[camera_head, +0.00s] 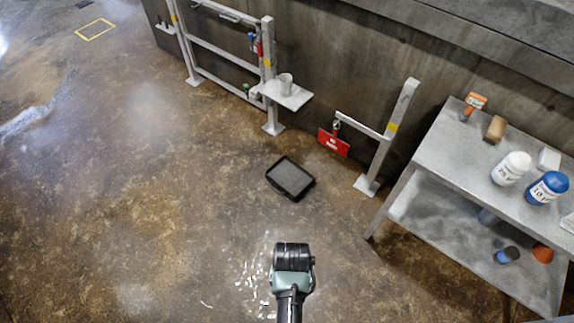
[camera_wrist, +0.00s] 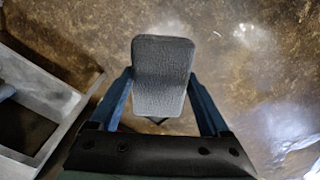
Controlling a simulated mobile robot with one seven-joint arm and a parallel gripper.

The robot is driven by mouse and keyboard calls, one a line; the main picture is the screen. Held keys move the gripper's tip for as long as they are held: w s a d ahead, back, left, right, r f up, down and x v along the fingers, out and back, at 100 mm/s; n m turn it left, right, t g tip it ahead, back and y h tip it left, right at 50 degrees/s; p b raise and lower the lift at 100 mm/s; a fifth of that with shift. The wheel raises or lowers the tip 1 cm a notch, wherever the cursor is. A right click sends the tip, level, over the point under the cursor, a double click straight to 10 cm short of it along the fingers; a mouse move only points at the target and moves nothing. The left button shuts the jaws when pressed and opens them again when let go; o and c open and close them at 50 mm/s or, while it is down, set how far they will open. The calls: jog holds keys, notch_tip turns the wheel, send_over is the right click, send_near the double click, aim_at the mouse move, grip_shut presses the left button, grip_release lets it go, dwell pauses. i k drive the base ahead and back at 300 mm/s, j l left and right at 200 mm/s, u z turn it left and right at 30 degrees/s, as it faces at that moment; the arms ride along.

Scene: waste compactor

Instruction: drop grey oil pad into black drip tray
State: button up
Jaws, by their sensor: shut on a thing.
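A black drip tray (camera_head: 309,188) lies on the brown floor in the middle of the head view, with a grey inside. In the wrist view, my gripper (camera_wrist: 161,90) is shut on the grey oil pad (camera_wrist: 162,75), a textured rounded rectangle between its two blue fingers. The pad hangs clear above the floor. A small dark corner shows just below the pad in the wrist view; I cannot tell what it is. In the head view my arm stands in front of the tray, nearer the bottom edge, and hides the gripper's fingers and the pad.
A grey two-level bench (camera_head: 440,160) with bottles and tools stands on the right. A red sign (camera_head: 333,143) hangs from a post rail behind the tray. A metal railing (camera_head: 225,55) runs along the wall. Whitish bits (camera_head: 255,280) lie on the floor. Open floor spreads left.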

aim_at(292, 178)
jog(key=i+u, duration=0.2)
jog(key=i, duration=0.65)
jog(key=i+l+u, duration=0.2)
jog(key=i, duration=0.6)
jog(key=i+l, duration=0.25)
jog(key=i, duration=0.3)
jog(key=i+l+u, duration=0.15)
jog(key=i, duration=0.35)
jog(key=l, duration=0.1)
